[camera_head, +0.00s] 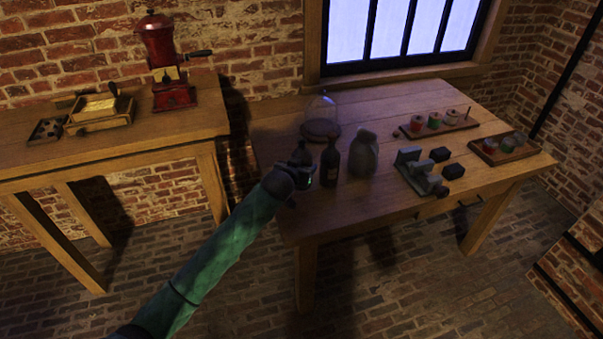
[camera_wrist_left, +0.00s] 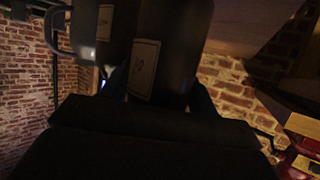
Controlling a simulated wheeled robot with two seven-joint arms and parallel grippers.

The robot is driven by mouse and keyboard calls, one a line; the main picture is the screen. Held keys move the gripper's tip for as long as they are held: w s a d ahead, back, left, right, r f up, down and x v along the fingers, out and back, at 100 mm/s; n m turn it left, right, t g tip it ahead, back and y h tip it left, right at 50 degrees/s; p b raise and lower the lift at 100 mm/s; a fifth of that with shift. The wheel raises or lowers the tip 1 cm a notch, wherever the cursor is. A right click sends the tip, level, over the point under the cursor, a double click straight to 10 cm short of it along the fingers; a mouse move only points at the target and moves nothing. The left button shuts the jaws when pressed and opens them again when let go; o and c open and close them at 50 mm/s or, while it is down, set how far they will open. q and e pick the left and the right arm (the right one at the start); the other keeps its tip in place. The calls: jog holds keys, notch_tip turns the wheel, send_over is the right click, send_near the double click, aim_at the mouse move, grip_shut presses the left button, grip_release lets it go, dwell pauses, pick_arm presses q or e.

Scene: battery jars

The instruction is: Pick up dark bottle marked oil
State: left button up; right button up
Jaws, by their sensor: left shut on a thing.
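Two dark bottles stand side by side at the left end of the right table. My left gripper (camera_head: 303,176) is at the left dark bottle (camera_head: 301,153), whose lower part is hidden behind the gripper. The other dark bottle (camera_head: 330,162) stands just to its right, upright on the table. In the left wrist view the held dark bottle (camera_wrist_left: 178,45) is close up between my fingers, with a pale label whose small writing I cannot read surely. The second bottle (camera_wrist_left: 117,20), also labelled, shows behind it to the left. I cannot tell whether the held bottle is clear of the table.
A grey jug (camera_head: 363,155) stands right of the bottles, and a glass dome (camera_head: 321,118) behind them. A grey metal device (camera_head: 420,170) and trays of spools (camera_head: 437,127) are further right. A red grinder (camera_head: 165,65) is on the left table.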

pick_arm(q)
jog(key=s+d+r+b, duration=0.2)
jog(key=s+d+r, duration=0.4)
jog(key=d, duration=0.3)
jog(key=shift+d+r+b, duration=0.3)
jog(key=shift+d+r, duration=0.05)
jog(key=shift+r, duration=0.05)
pick_arm(e)
notch_tip(320, 180, up, 8)
jog(key=shift+s+a+r+t, duration=0.2)
jog(key=shift+s+a+t, duration=0.1)
jog(key=shift+s, duration=0.15)
pick_arm(q)
jog(key=shift+s+d+r, duration=0.1)
pick_arm(e)
jog(key=shift+y, duration=0.3)
